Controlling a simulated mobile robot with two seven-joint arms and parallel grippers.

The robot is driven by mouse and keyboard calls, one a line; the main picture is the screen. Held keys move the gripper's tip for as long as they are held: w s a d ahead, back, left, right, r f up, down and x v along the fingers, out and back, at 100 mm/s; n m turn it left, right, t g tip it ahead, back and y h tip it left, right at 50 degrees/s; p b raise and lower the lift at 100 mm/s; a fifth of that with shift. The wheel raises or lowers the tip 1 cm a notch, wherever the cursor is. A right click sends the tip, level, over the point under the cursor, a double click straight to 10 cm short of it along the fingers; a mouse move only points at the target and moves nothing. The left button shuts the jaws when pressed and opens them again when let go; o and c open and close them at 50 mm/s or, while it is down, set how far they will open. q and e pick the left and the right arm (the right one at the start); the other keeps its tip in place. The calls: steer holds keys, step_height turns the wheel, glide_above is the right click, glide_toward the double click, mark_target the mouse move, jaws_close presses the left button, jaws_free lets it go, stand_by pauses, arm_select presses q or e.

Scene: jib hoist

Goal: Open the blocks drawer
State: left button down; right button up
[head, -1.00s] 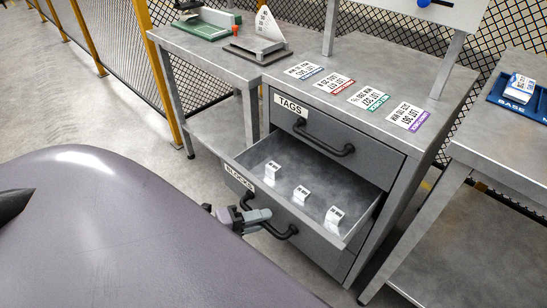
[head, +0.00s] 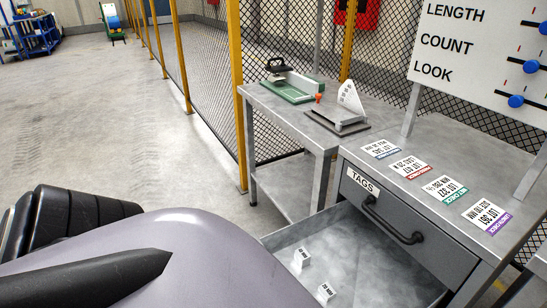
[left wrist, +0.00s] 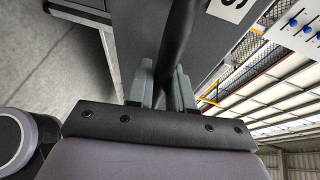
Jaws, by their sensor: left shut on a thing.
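The blocks drawer (head: 375,258) stands pulled out below the shut TAGS drawer (head: 408,222) in the head view. Two small white labelled blocks, one (head: 301,258) farther back and one (head: 325,292) nearer, show on its floor. My arm and the picture edge hide its front. In the left wrist view, my left gripper (left wrist: 161,86) is shut on the dark bar handle (left wrist: 178,36), a finger on either side of it. The grey drawer front (left wrist: 212,42) with part of a white label lies beside the handle. My left gripper is hidden in the head view. My right gripper is in neither view.
Several lot cards, one with a purple edge (head: 485,217), lie on the cabinet top. A side bench (head: 290,122) with a green tool (head: 291,88) stands beyond. A board with blue knobs (head: 470,45) is at right. Open floor (head: 110,110) lies left, along the mesh fence (head: 205,70).

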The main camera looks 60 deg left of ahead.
arm_select(q)
steer(key=c, duration=1.1)
jaws_free()
steer(key=v, duration=0.7)
